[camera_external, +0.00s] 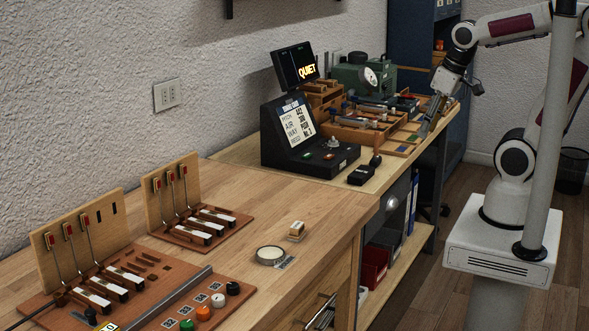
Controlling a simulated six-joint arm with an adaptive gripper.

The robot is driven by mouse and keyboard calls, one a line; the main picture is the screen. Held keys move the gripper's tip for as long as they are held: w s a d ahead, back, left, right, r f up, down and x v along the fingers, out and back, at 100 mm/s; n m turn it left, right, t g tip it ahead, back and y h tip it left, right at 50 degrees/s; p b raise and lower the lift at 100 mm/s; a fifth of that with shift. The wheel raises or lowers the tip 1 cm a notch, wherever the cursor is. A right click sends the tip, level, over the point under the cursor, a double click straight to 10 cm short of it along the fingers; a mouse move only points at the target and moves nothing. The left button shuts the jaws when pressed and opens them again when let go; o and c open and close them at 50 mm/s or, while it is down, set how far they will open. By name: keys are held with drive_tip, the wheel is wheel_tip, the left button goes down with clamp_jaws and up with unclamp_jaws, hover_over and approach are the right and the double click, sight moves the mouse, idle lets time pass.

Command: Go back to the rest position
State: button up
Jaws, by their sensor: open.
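My gripper (427,128) is at the far end of the bench on the right, pointing down and low over the wooden trays there. It is small in the picture; its jaws are open and I see nothing held in them. My arm bends up and over from its white base at the right. Whether the fingertips touch the tray or anything on it cannot be told from here.
Wooden trays (365,131) with small parts and a green machine (362,77) stand near the gripper. A black console (300,140) with screens is left of them. Piano action boards (168,197) stand on the near bench. A grey post rises before my arm.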

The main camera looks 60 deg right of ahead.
drive_tip(key=shift+t, duration=0.9)
drive_tip(key=shift+s+a+r, duration=0.35)
drive_tip(key=shift+s+r, duration=0.3)
drive_tip(key=shift+s, duration=0.05)
drive_tip(key=shift+s+a+r, duration=0.35)
drive_tip(key=shift+s+r, duration=0.25)
drive_tip(key=shift+s, duration=0.1)
